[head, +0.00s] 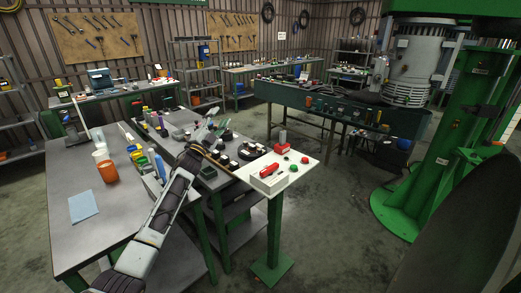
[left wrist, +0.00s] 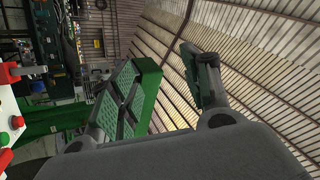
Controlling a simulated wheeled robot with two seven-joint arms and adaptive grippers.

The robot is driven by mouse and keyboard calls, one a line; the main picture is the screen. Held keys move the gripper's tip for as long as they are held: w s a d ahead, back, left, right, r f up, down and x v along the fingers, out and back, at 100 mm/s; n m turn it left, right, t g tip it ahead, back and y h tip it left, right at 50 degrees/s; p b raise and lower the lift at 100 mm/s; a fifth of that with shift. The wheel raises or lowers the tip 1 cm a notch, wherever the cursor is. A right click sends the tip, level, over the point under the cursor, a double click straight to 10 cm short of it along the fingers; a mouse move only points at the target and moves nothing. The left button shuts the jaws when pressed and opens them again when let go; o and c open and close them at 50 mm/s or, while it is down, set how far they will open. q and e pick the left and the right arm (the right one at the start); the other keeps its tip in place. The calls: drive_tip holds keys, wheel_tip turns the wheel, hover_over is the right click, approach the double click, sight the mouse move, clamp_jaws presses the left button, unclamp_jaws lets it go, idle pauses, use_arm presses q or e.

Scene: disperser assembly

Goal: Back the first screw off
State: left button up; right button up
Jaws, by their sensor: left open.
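My left gripper (head: 207,122) is over the workbench on the left, its arm reaching up from the bottom of the head view. In the left wrist view its two green-padded fingers (left wrist: 170,70) are spread apart with nothing between them. The big green disperser (head: 450,150) stands at the right, with a grey ribbed motor (head: 413,65) on it, well away from my left gripper. I cannot make out any single screw in either view. My right gripper is not in view.
A white control stand (head: 300,175) with red and green buttons stands right of my left gripper. The grey workbench (head: 85,235) holds orange and white cups, a blue cloth (head: 83,207) and small parts. A long dark bench (head: 340,105) stands behind. Bare floor lies between stand and disperser.

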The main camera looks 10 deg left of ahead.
use_arm(q)
drive_tip(key=s+d+f+m+g+h, duration=0.2)
drive_tip(key=s+d+m+g+h, duration=0.4)
drive_tip(key=m, duration=0.6)
drive_tip(key=s+d+f+m+g+h, duration=0.25)
drive_tip(key=d+m+g+h, duration=0.5)
drive_tip(key=m, duration=0.45)
drive_tip(key=s+d+f+m+g+y, duration=0.2)
drive_tip(key=s+f+m+g+y, duration=0.8)
drive_tip(key=f, duration=0.7)
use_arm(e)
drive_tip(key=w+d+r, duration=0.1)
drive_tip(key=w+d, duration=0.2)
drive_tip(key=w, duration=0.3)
use_arm(q)
drive_tip(key=s+d+r+m+y+b, duration=0.3)
drive_tip(key=d+m+y+b, duration=0.3)
drive_tip(key=m+y+b, duration=0.2)
drive_tip(key=shift+s+d+r+b, duration=0.2)
drive_tip(key=shift+d+r+b, duration=0.05)
drive_tip(key=shift+d+b, duration=0.1)
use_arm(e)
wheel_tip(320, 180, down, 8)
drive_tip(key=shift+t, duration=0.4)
use_arm(q)
drive_tip(key=shift+m, duration=0.3)
